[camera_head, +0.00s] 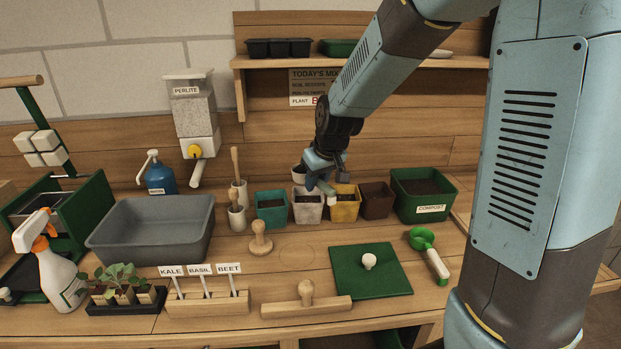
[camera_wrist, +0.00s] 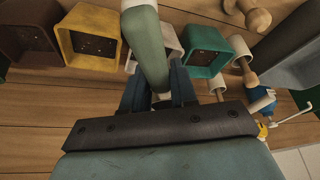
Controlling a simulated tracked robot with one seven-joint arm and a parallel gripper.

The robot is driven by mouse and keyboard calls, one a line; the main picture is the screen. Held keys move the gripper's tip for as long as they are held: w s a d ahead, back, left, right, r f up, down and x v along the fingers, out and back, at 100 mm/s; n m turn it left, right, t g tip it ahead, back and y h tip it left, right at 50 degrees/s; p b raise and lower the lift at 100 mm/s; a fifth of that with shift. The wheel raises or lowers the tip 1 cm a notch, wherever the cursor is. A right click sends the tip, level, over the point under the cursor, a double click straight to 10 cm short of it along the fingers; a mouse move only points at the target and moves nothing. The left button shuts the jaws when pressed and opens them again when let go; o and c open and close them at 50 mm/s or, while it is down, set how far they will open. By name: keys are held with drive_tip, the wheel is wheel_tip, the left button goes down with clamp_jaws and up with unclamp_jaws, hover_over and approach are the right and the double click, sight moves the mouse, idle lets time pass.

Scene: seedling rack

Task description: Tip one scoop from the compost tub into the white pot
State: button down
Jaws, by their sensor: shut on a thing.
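My gripper (camera_head: 320,178) is above the row of pots and shut on a pale green rod-like thing (camera_wrist: 149,45) with a whitish end. In the wrist view this thing points away from my fingers, across the white pot. The white pot (camera_head: 307,209) stands upright between a teal and a yellow pot, dark inside. In the wrist view the white pot (camera_wrist: 169,42) is partly hidden by the held thing. The green compost tub (camera_head: 430,209), labelled and dark inside, stands at the right end of the row. A green scoop (camera_head: 421,239) with a pale handle lies on the bench in front of it.
The teal pot (camera_head: 271,213), yellow pot (camera_head: 345,213) and brown pot (camera_head: 377,205) flank the white pot closely. A green mat (camera_head: 353,284) with a white knob lies in front. A grey basin (camera_head: 150,248) stands at left. A wooden stamp (camera_head: 261,243) stands before the teal pot.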

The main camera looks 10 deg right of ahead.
drive_tip(key=shift+s+a, duration=0.15)
drive_tip(key=shift+a, duration=0.4)
drive_tip(key=shift+d+f+m+g+y, duration=0.1)
drive_tip(key=shift+f+m+g+y, duration=0.2)
drive_tip(key=shift+f+g+y, duration=0.6)
drive_tip(key=g+y, duration=0.1)
drive_tip(key=y, duration=0.1)
drive_tip(key=r+m+g+y, duration=0.1)
drive_tip(key=shift+w+d+g+y, duration=0.1)
drive_tip(key=shift+w+g+y, duration=0.2)
drive_tip(key=shift+y, duration=0.1)
drive_tip(key=y, duration=0.1)
drive_tip(key=m+y, duration=0.1)
drive_tip(key=m+g+y, duration=0.1)
drive_tip(key=shift+w+d+r, duration=0.15)
drive_tip(key=shift+w+d, duration=0.15)
drive_tip(key=shift+w, duration=0.1)
drive_tip(key=y, duration=0.1)
drive_tip(key=m+y, duration=0.2)
drive_tip(key=shift+w+d+r+g, duration=0.2)
drive_tip(key=shift+w+r+g, duration=0.15)
drive_tip(key=shift+g, duration=0.05)
